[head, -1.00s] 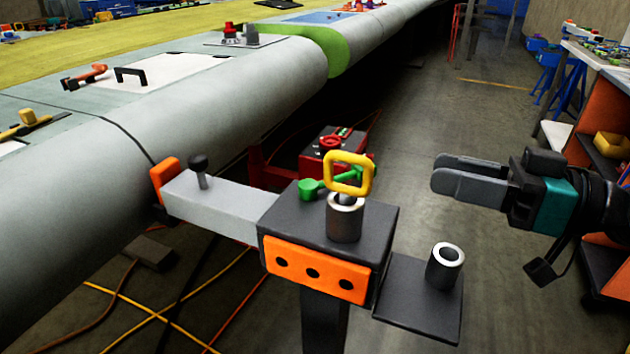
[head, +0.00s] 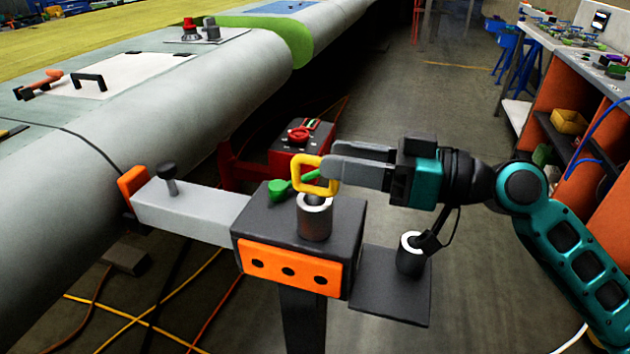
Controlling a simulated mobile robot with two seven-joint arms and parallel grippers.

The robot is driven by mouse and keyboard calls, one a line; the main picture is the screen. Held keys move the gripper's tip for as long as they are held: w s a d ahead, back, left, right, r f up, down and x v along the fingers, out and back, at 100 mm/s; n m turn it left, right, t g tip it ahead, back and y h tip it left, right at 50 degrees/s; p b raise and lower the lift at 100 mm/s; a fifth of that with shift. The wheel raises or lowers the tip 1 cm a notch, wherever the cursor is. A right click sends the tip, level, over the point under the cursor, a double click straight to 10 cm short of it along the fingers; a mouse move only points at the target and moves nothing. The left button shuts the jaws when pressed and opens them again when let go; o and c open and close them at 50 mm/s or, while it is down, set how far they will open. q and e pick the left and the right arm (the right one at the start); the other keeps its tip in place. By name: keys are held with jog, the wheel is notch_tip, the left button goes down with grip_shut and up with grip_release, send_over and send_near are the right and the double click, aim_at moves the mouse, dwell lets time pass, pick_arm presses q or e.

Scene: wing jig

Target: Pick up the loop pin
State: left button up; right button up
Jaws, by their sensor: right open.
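The loop pin (head: 331,176) is a yellow square loop standing upright in the metal bushing (head: 315,221) on top of the dark jig block (head: 345,212). Its shank is hidden inside the bushing. My right gripper (head: 332,162) comes in from the right, level with the loop. Its grey fingers are apart, and their tips are at the loop's right side, overlapping it in the picture. I cannot tell whether they touch it. My left gripper is not in view.
A second bushing (head: 409,257) stands on the lower side plate (head: 395,285), close below my right wrist. A green handle (head: 283,190) lies behind the loop. A grey bar (head: 190,207) runs left to the wing (head: 150,130). A red box (head: 300,145) stands behind.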

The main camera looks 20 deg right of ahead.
aim_at(311, 161)
jog(key=p+x, duration=0.2)
jog(key=x, duration=0.2)
jog(key=shift+s+a+f, duration=0.1)
jog(key=shift+a+f, duration=0.1)
jog(key=shift+a, duration=0.05)
jog(key=shift+a+f, duration=0.15)
jog(key=shift+a, duration=0.1)
grip_shut()
